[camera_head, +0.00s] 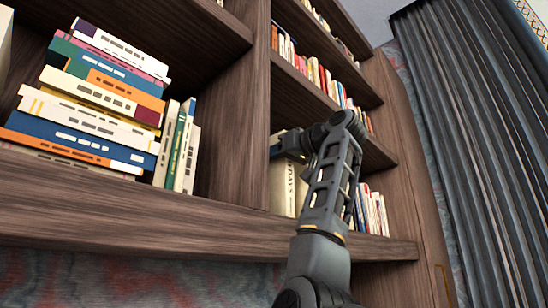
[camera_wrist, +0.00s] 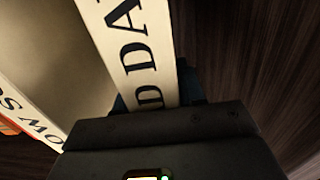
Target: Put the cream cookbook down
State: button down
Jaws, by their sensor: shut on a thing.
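The cream cookbook (camera_head: 282,188) stands upright on the middle shelf in the right bay, with dark lettering on its spine; my arm hides part of it. In the wrist view its spine (camera_wrist: 135,45) runs up from my gripper (camera_wrist: 155,98), which is shut on it. In the head view my gripper (camera_head: 291,146) is at the book's top, partly hidden by the wrist. I cannot tell whether the book's bottom touches the shelf.
Another pale lettered spine (camera_wrist: 35,115) is at the left in the wrist view. Several books (camera_head: 371,210) stand to the right on the shelf (camera_head: 200,225). A wooden divider (camera_head: 238,120) separates the left bay, which holds a book stack (camera_head: 85,120).

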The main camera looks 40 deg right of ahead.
jog(key=c, duration=0.7)
grip_release()
jog(key=shift+s, duration=0.1)
jog(key=s+b, duration=0.2)
jog(key=s, duration=0.4)
jog(key=s+b, duration=0.2)
jog(key=s, duration=0.4)
jog(key=shift+d, duration=0.2)
